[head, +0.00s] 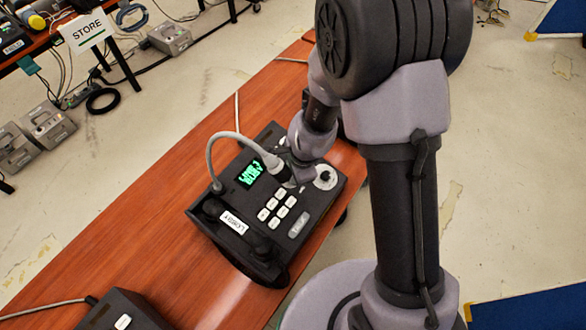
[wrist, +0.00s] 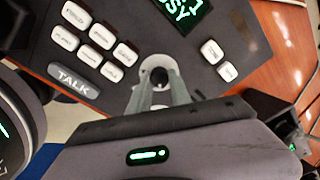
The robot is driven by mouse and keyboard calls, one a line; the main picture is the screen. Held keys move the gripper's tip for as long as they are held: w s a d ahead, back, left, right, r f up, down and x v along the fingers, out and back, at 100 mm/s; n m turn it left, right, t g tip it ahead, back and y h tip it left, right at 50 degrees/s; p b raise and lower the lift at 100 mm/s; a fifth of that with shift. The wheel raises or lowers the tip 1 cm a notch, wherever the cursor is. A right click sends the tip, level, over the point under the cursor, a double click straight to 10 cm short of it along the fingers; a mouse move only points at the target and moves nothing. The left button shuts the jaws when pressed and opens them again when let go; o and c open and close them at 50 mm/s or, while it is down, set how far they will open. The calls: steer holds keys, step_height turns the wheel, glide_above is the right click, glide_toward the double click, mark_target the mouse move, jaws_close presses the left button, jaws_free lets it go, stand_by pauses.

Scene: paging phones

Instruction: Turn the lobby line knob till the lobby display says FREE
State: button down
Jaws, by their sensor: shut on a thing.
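The black lobby phone (head: 255,240) lies on the wooden bench, its white label reading LOBBY. Its lobby display (head: 250,174) is lit green but too small to read surely in the head view. In the wrist view the display (wrist: 186,10) is cut off, with letters ending in "SY". The lobby line knob (wrist: 159,76) is dark with a pale dial around it; the dial (head: 326,179) also shows in the head view. My gripper (wrist: 158,88) has its grey fingers on either side of the knob, shut on it. The fingers and arm hide part of the phone's upper right.
White keys (wrist: 101,36) and a TALK key (wrist: 73,77) sit near the knob. A grey gooseneck (head: 212,150) arches over the phone close to my gripper. Another black phone (head: 122,312) is at the bench's near end. A STORE sign (head: 87,29) stands at back left.

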steer(key=shift+m+p, duration=1.05)
steer(key=shift+m, duration=0.95)
steer(key=c, duration=1.2)
jaws_free()
steer(key=p+v, duration=0.6)
steer(key=v, duration=0.2)
steer(key=p+v, duration=0.6)
steer(key=v, duration=0.3)
steer(key=shift+a+r+p, duration=0.2)
steer(key=shift+r+p, duration=0.05)
steer(key=shift+p, duration=0.15)
steer(key=shift+w, duration=0.1)
